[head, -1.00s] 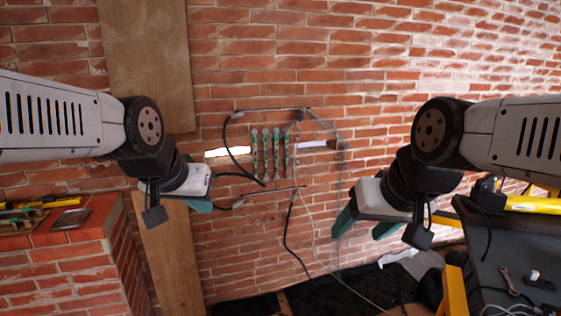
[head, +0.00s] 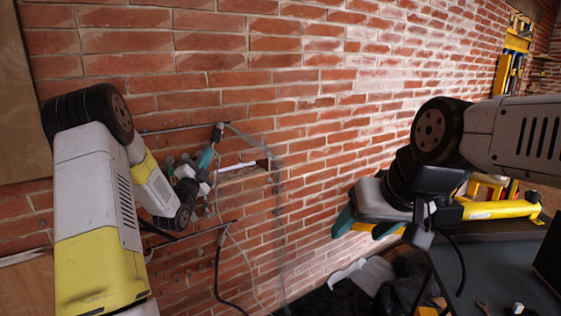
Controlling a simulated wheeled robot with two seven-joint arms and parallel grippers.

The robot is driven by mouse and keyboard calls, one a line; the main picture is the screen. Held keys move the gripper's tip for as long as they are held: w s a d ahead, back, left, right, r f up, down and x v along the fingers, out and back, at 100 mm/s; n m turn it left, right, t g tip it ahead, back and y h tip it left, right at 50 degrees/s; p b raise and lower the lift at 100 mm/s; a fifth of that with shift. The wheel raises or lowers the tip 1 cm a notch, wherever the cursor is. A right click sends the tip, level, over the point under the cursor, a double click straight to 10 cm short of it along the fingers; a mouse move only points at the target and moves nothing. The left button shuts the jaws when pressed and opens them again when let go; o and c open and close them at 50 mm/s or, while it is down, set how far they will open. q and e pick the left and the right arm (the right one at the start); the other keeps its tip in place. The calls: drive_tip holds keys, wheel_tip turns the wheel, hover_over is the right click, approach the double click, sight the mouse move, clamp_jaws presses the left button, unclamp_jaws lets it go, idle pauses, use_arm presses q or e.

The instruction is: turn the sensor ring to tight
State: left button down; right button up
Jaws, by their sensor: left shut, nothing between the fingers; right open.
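My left gripper (head: 209,152) reaches in from the left to the wall fixture. Its teal fingers are shut and empty, and point up at a small dark fitting (head: 218,130) at the right end of the upper bar. I cannot tell whether they touch it. This fitting may be the sensor ring; it is too small to make out any ring marks or its setting. My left arm and wrist hide most of the row of green-and-grey pieces on the wall. My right gripper (head: 364,226) is open and empty at the right, away from the fixture.
The brick wall (head: 330,120) fills the background. A lower bar (head: 205,231) holds a dark hose (head: 217,268), and a pale cable hangs nearby. The wall space between my grippers is free.

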use_arm(q)
drive_tip(key=a+x, duration=0.1)
drive_tip(key=x, duration=0.5)
drive_tip(key=shift+w+a+f+t, duration=0.25)
drive_tip(key=shift+w+a+t, duration=0.05)
drive_tip(key=shift+w, duration=0.3)
